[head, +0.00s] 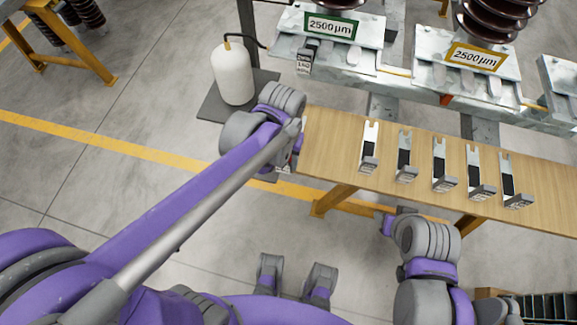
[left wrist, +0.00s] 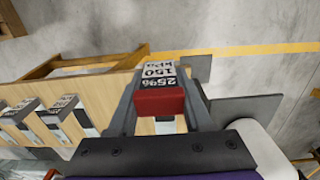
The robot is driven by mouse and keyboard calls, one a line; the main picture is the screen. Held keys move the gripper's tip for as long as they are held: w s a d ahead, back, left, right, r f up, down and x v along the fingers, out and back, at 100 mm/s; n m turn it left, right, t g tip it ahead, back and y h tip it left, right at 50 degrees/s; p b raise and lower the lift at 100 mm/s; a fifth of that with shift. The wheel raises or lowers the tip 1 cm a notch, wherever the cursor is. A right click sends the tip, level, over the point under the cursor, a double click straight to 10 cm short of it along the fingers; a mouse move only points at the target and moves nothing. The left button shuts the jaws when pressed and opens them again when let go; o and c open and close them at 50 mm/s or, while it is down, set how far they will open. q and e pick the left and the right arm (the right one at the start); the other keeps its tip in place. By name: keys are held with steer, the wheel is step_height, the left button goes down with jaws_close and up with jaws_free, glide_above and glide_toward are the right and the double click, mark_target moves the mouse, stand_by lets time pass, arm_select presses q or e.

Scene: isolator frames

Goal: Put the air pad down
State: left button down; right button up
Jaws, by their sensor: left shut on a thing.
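In the left wrist view, my left gripper (left wrist: 159,95) is shut on the air pad (left wrist: 158,75). The pad is a small block with a dark and white label reading 25% 150 kPa and a red face towards the camera. In the head view, my left gripper (head: 287,160) is just off the left end of the wooden bench, and my arm hides most of it and the pad. The right arm's wrist shows in front of the bench, but its jaws do not show.
The wooden bench (head: 325,150) carries several flat metal pieces with dark strips and labelled ends (head: 370,165) in a row. A white bottle (head: 233,75) stands on a grey plate (head: 208,112) behind my left wrist. Signs (head: 330,25) reading 2500µm hang on the metal frames behind.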

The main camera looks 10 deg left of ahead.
mark_target(284, 172)
arm_select(q)
steer(key=shift+w+f, duration=0.1)
steer(key=shift+f, duration=0.75)
steer(key=shift+f+b, duration=0.5)
steer(key=shift+f, duration=2)
steer(key=shift+f, duration=0.2)
steer(key=shift+c, duration=1.6)
jaws_free()
steer(key=shift+r, duration=0.1)
